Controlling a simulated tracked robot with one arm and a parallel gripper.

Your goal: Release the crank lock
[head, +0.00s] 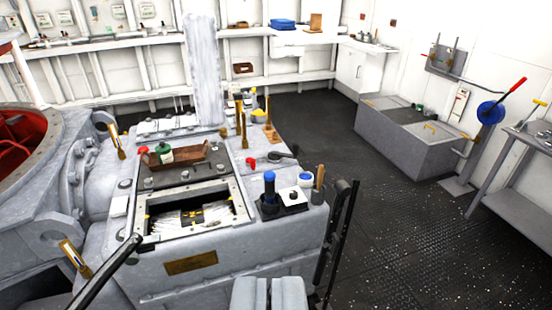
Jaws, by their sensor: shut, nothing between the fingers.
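My gripper (269,286) shows at the bottom centre of the head view as two grey fingers side by side, shut and empty. It is in front of the big grey machine block. A blue wheel (490,111) with a red-handled lever (514,87) stands on a post at the right, far from my gripper. It may be the crank, but I cannot tell. I cannot make out which part is the crank lock.
The grey machine block (290,237) carries a wooden tray (178,158), a blue-topped bottle (269,187) and an open hatch. Black rails (338,230) stand at its right edge. A grey chest (410,140) and a bench (520,160) stand right. Dark floor (390,235) between is clear.

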